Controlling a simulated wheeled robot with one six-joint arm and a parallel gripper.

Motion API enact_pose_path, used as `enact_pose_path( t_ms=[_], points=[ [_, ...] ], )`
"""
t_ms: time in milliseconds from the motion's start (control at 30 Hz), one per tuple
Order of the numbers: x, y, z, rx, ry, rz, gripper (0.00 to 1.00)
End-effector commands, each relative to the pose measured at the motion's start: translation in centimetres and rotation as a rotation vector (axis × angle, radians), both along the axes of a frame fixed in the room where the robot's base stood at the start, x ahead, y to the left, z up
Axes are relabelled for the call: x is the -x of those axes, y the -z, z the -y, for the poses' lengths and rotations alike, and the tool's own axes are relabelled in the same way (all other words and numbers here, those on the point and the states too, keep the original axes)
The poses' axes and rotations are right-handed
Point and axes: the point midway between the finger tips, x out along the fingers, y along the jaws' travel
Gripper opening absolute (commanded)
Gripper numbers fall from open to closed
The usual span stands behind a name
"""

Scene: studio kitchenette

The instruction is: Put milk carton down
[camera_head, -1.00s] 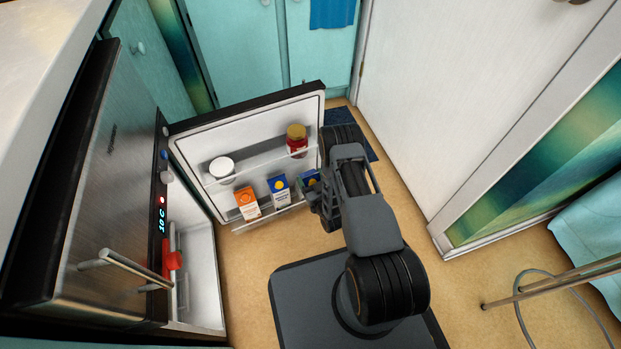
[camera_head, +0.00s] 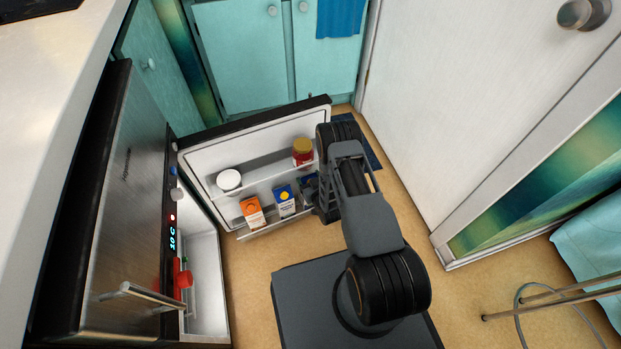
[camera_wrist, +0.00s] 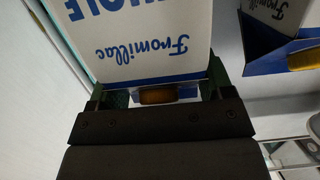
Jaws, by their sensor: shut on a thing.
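A white milk carton (camera_wrist: 150,40) with blue lettering, a blue band and a yellow cap fills the upper middle of the wrist view. My gripper (camera_wrist: 156,88) is shut on it, with a green-tipped finger on each side. In the head view my gripper (camera_head: 313,194) is at the right end of the open fridge door's lower shelf. The held carton is mostly hidden there by the gripper. Whether it touches the shelf cannot be told. A second blue and white carton (camera_head: 284,200) stands on that shelf to the left, apart from my gripper; a similar carton shows in the wrist view (camera_wrist: 270,25).
The open fridge door (camera_head: 240,135) also holds an orange carton (camera_head: 252,212), a white-lidded jar (camera_head: 229,181) and a red jar with a yellow lid (camera_head: 303,152). The fridge body (camera_head: 125,215) stands left. A white door (camera_head: 470,110) is close on the right. Floor lies between.

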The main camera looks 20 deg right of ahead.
Motion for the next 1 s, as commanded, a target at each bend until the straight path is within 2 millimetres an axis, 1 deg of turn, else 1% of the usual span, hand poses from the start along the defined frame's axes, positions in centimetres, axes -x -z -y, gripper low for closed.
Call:
enact_pose_path(
  t_ms=[33, 67, 100, 233, 667, 833, 867, 1000],
  points=[
    [-0.3, -0.6, 0.1, 0.003, 0.002, -0.008, 0.0],
    [-0.3, -0.6, 0.1, 0.003, 0.003, -0.017, 0.0],
    [-0.3, 0.4, 0.2, 0.003, 0.004, -0.02, 0.0],
    [-0.3, 1.2, 0.4, 0.003, 0.01, -0.017, 0.0],
    [-0.3, 1.4, 0.4, 0.003, 0.009, -0.015, 0.0],
    [-0.3, 1.7, 0.4, 0.003, 0.008, -0.015, 0.0],
    [-0.2, 1.9, 0.4, 0.004, 0.008, -0.022, 0.75],
    [-0.1, 1.8, 0.3, 0.004, 0.008, -0.022, 0.88]
  ],
)
